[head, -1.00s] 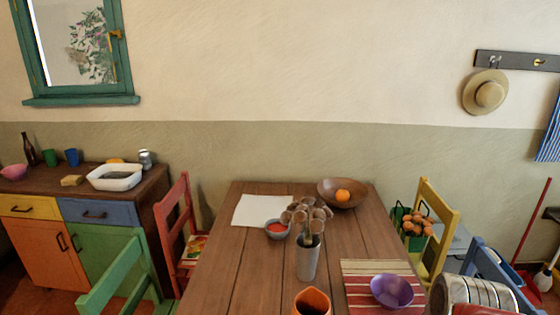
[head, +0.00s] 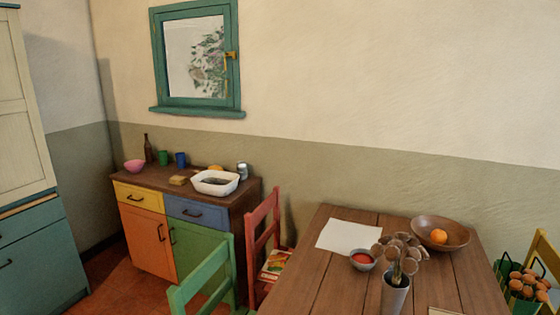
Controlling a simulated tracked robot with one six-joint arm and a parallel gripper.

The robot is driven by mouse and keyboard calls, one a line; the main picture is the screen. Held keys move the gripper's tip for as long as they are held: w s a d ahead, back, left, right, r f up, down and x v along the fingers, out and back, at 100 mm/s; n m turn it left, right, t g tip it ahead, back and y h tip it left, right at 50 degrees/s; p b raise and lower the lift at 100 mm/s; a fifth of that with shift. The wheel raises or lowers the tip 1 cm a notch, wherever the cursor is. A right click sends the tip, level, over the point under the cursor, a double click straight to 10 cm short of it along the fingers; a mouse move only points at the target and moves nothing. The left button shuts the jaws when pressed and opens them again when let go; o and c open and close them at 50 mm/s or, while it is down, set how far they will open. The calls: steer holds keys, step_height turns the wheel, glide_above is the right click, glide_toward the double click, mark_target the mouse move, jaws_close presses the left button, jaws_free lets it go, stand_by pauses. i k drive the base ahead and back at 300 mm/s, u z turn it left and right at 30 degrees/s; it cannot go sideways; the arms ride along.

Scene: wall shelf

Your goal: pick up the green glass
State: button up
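A small green glass (head: 163,157) stands upright on the top of the wooden sideboard (head: 215,201) at the left of the head view. It is near the back, between a dark brown bottle (head: 148,149) on its left and a blue glass (head: 181,159) on its right. My gripper is not in the head view, so its state and its place relative to the glass are hidden.
A pink bowl (head: 134,166), a sponge (head: 178,180), a white basin (head: 215,183) and a can (head: 242,171) share the sideboard. Green (head: 207,280) and red (head: 264,245) chairs and a wooden table (head: 335,273) stand to its right. Red floor (head: 122,284) shows before the sideboard.

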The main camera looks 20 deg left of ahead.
mark_target(163, 159)
steer(key=u, duration=2.5)
steer(key=i, duration=1.1)
